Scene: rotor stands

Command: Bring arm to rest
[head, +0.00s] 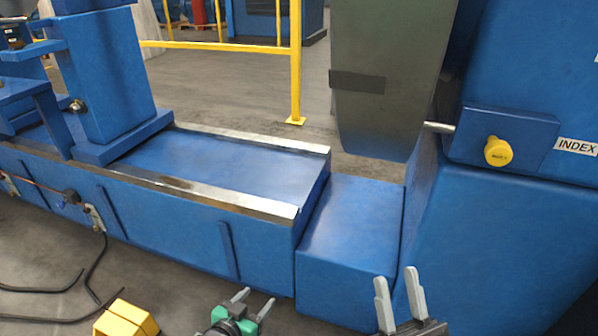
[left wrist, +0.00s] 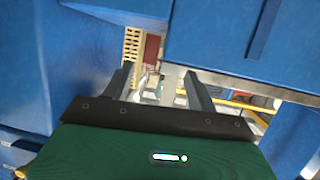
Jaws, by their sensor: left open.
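My left gripper (head: 258,296) is low in the head view, in front of the long blue machine bed (head: 262,244). Its two grey fingers are apart with nothing between them. The left wrist view also shows this left gripper (left wrist: 158,78) open and empty, with blue surfaces around it. My right gripper (head: 396,274) is low and further right, in front of the low blue block (head: 350,228). Its fingers stand apart and I see nothing between them. Most of both arms is out of view.
A blue cabinet with a yellow knob (head: 498,151) and an INDEX label (head: 577,147) stands at the right. A dark grey panel (head: 385,80) hangs at upper middle. Black cables (head: 97,265) lie on the floor at left. A yellow railing (head: 296,70) stands behind the bed.

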